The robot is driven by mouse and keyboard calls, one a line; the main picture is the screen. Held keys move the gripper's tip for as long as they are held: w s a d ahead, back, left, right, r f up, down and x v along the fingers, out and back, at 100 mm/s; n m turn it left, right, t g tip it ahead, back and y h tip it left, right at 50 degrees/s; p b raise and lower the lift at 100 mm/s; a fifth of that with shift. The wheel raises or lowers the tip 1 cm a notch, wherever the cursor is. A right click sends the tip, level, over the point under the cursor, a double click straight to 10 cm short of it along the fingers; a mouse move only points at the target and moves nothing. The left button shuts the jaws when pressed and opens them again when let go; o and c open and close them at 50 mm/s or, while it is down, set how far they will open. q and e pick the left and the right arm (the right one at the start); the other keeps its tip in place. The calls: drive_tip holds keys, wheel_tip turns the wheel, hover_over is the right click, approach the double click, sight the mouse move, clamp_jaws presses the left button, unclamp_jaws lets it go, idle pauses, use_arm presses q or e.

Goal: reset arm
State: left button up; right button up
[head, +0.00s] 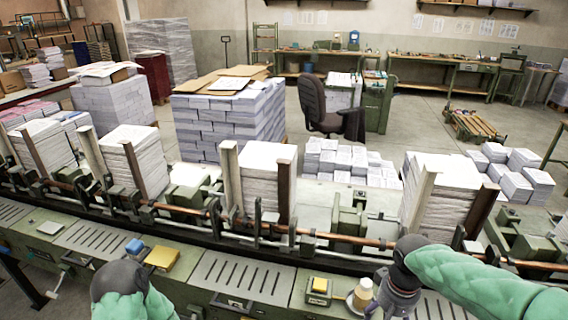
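My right arm comes in from the right in a green sleeve. Its dark gripper (385,303) points down over the front of the machine at the bottom, right of centre. A small whitish bottle with an orange-brown top (361,293) stands close to the gripper's left side. I cannot tell whether the fingers touch it, and their gap is not clear.
The long green gathering machine (255,278) runs across the front. It carries tall paper stacks (262,185) between upright guides and a copper-coloured rod (345,238). A yellow block (162,257), a blue object (135,246) and a yellow-topped box (319,287) sit along its front. An office chair (315,105) stands behind.

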drive_tip(key=s+a+f+y+b, duration=0.1)
drive_tip(key=a+f, duration=0.3)
drive_tip(key=f, duration=0.6)
drive_tip(key=s+a+f+y+b, duration=0.1)
drive_tip(key=a+f, duration=0.3)
drive_tip(key=f, duration=0.7)
drive_tip(key=s+a+f+y+b, duration=0.2)
drive_tip(key=a+f, duration=0.2)
drive_tip(key=f, duration=0.6)
drive_tip(key=shift+s+a+f, duration=0.15)
drive_tip(key=shift+s+a, duration=0.15)
drive_tip(key=shift+a, duration=0.1)
drive_tip(key=shift+m, duration=0.7)
drive_tip(key=s+f, duration=0.2)
drive_tip(key=s+a+f, duration=0.1)
drive_tip(key=s+f, duration=0.1)
drive_tip(key=f, duration=0.1)
drive_tip(key=s+a+f+b, duration=0.1)
drive_tip(key=s+f, duration=0.1)
drive_tip(key=shift+s+f, duration=0.25)
drive_tip(key=shift+f, duration=0.15)
drive_tip(key=shift+c, duration=0.3)
